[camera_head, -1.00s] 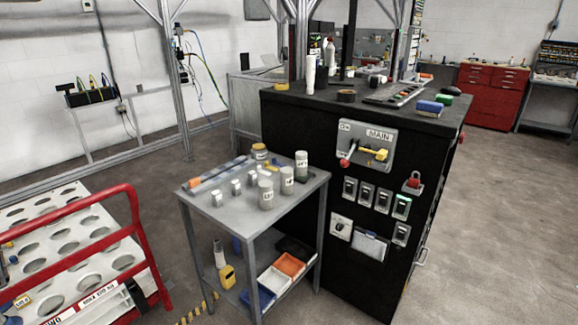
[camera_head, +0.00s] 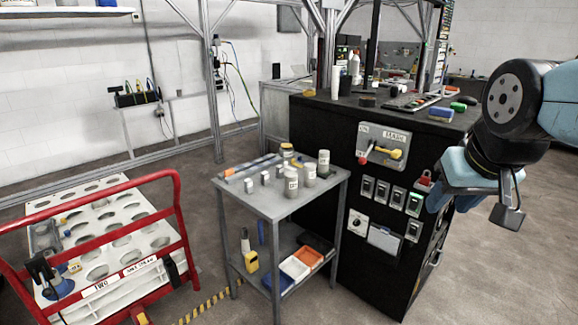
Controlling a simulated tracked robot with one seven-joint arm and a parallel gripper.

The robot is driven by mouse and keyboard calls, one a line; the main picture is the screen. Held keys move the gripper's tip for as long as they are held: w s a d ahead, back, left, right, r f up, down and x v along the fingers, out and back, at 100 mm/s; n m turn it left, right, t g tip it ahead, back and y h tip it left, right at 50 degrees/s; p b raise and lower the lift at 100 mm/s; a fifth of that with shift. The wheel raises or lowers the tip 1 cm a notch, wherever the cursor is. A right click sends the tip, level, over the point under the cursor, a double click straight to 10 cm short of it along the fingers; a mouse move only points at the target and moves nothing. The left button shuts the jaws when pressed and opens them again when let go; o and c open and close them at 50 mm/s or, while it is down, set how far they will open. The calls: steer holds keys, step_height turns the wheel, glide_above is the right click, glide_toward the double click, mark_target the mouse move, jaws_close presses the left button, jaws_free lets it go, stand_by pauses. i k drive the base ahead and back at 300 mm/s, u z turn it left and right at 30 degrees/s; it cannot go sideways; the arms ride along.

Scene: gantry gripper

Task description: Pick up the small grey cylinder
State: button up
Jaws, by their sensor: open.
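Which small one is meant, I cannot tell. My gripper (camera_head: 474,192) is at the right, in front of the black cabinet's right side, well away from the cylinders. It is open, and I see nothing held in it.
A black cabinet (camera_head: 342,215) with switches adjoins the table's right side. A red-railed white rack (camera_head: 127,215) with round holes stands at the left. Coloured bins (camera_head: 295,268) and a yellow item (camera_head: 251,262) are on the table's lower shelf. Floor at the front right is clear.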

mark_target(324, 154)
steer(key=u, duration=0.9)
steer(key=i, duration=1.5)
